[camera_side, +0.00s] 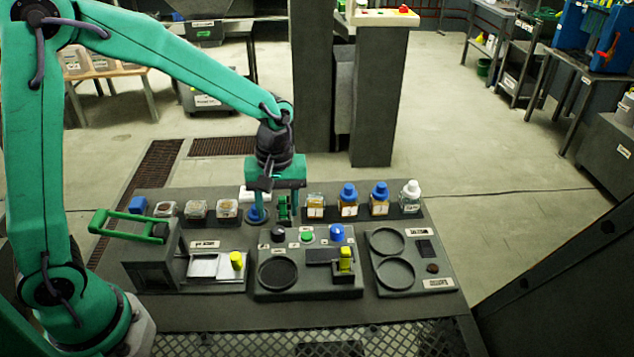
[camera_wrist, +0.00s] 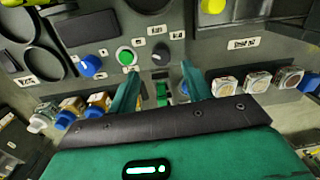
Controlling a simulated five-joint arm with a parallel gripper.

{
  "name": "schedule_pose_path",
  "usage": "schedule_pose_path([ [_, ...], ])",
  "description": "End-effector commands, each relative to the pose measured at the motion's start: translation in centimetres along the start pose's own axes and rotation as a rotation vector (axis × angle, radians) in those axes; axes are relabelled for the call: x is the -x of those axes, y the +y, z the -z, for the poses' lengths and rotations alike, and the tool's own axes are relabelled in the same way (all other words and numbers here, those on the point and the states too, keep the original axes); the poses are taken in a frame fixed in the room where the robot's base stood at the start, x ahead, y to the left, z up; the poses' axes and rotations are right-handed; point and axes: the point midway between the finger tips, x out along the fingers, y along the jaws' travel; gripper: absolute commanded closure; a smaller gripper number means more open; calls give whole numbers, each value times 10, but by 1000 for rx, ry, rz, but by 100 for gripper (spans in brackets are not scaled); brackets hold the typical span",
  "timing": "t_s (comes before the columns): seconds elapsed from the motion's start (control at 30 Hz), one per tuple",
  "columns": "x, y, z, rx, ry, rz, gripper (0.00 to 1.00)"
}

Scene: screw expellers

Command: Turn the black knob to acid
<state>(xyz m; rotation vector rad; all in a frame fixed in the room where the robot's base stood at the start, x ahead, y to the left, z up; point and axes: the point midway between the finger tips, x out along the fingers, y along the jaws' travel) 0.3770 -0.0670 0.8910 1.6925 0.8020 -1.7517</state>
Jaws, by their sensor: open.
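The black knob (camera_side: 278,234) is on the left of the middle machine's panel in the side view. In the wrist view the black knob (camera_wrist: 160,54) shows just beyond the fingertips, roughly in line with the gap. Small white labels (camera_wrist: 176,35) are beside it; their words are too small to read surely, as is the knob's pointer direction. My gripper (camera_side: 276,200) is open and points down, above and behind the knob, apart from it. In the wrist view my gripper (camera_wrist: 160,72) has both green fingers spread with no knob between them.
A green button (camera_side: 307,237) and a blue knob (camera_side: 337,232) sit to the right of the black knob. A green item (camera_side: 284,208) and a blue-topped item (camera_side: 257,214) stand close under my fingers. Bottles (camera_side: 348,200) and jars (camera_side: 197,209) line the back edge.

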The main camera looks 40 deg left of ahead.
Motion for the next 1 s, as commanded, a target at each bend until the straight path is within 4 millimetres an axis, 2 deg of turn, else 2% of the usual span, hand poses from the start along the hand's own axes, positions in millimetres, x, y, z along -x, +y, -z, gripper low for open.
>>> schedule_pose_path([
  [0.2, -28, -1, 0, 0, -3, 4, 50],
  [0.4, -48, -1, 1, 0, -1, 2, 50],
  [0.6, -57, -1, 1, 0, -1, 1, 50],
  [0.87, -58, -1, 1, 0, 0, 0, 50],
  [1.0, -57, -1, 1, 0, 0, 0, 78],
])
